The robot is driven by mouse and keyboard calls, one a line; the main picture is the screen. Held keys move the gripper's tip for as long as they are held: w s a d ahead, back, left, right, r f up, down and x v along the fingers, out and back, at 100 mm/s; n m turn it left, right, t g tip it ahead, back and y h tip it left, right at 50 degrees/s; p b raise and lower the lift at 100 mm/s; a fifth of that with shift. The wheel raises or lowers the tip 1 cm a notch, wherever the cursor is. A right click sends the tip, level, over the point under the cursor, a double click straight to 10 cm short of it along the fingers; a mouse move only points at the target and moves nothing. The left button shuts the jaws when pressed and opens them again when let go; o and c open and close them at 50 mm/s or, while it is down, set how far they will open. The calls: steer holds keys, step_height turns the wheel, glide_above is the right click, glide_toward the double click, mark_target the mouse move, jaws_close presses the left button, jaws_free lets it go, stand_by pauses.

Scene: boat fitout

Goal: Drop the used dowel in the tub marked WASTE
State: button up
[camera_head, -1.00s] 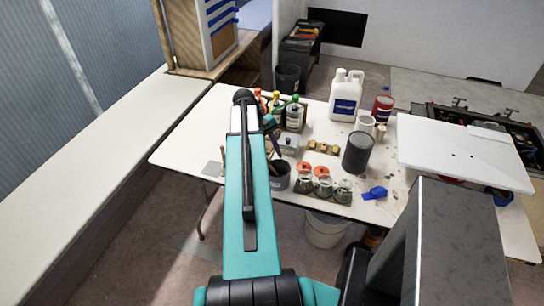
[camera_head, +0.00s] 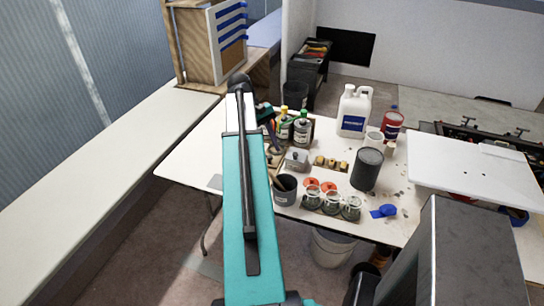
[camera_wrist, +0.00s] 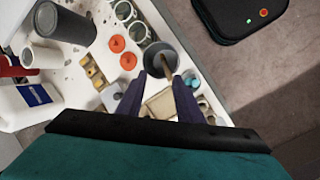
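A brown stick (camera_wrist: 171,62), which may be the used dowel, stands tilted in a dark grey pot (camera_wrist: 158,66) in the wrist view. The pot also shows on the table in the head view (camera_head: 284,194), with thin sticks in it. My gripper (camera_wrist: 160,76) is open, its two dark fingers apart, with the pot and stick beyond and between the tips. I cannot tell if they touch. In the head view the gripper is hidden behind my arm. No WASTE mark is legible; a white bucket (camera_head: 331,248) stands under the table and a dark bin (camera_head: 295,94) behind it.
The white table (camera_head: 215,165) carries glass jars (camera_head: 331,203), orange lids, bottles (camera_head: 303,128), a white jug (camera_head: 354,110), a dark grey can (camera_head: 367,169) and blue tape (camera_head: 384,211). A long pale bench (camera_head: 95,165) runs along the left. A white board (camera_head: 480,170) covers the right.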

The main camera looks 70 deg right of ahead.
steer(key=shift+b+v, duration=0.3)
steer(key=shift+v, duration=1.35)
